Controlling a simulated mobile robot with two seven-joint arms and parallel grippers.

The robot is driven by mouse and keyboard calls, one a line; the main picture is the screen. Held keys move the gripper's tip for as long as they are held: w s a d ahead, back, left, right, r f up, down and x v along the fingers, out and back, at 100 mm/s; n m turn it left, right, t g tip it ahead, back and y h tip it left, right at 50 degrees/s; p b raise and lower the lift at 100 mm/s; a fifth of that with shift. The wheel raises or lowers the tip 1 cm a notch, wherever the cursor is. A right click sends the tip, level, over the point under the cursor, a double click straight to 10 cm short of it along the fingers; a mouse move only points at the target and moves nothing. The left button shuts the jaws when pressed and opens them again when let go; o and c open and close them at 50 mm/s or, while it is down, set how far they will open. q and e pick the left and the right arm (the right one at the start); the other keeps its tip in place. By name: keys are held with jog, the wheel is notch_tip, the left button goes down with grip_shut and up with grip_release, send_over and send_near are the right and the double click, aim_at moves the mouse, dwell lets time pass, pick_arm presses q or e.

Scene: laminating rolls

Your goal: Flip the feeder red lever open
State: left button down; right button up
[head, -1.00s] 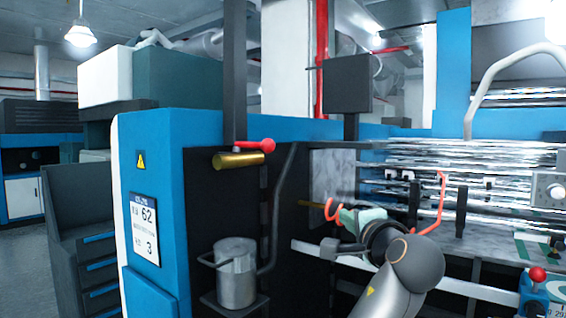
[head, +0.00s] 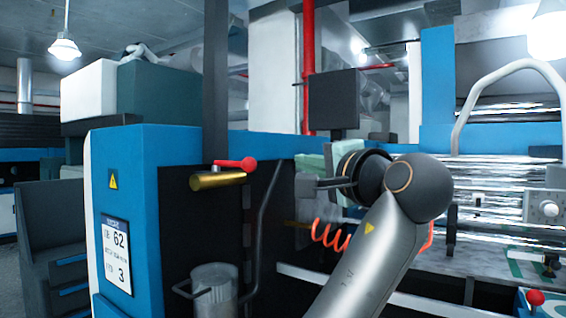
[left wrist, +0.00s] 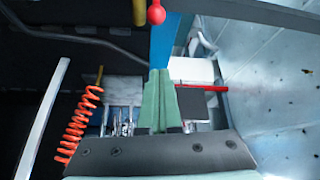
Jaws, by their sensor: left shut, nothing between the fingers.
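The red lever (head: 235,163) has a round red knob on a short arm and sits on a brass cylinder (head: 218,180) at the dark front of the blue machine. The arm lies roughly level, its knob towards the right. In the left wrist view the red knob (left wrist: 156,13) is at the top edge, beyond my fingertips. My left gripper (head: 303,168) is to the right of the lever, apart from it. Its green fingers (left wrist: 160,72) are together and empty in the left wrist view. My right gripper is not in view.
A dark bent pipe (head: 265,225) and a metal pot (head: 214,285) stand below the lever. An orange coiled hose (head: 328,234) hangs below my left gripper. A dark vertical post (head: 215,80) rises behind the lever. Another red knob (head: 535,297) is at the lower right.

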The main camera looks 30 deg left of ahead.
aim_at(233, 164)
pick_arm(q)
jog(key=w+a+p, duration=0.1)
jog(key=a+p, duration=0.2)
jog(key=a, duration=0.6)
jog(key=shift+w+f, duration=0.15)
jog(key=shift+w, duration=0.1)
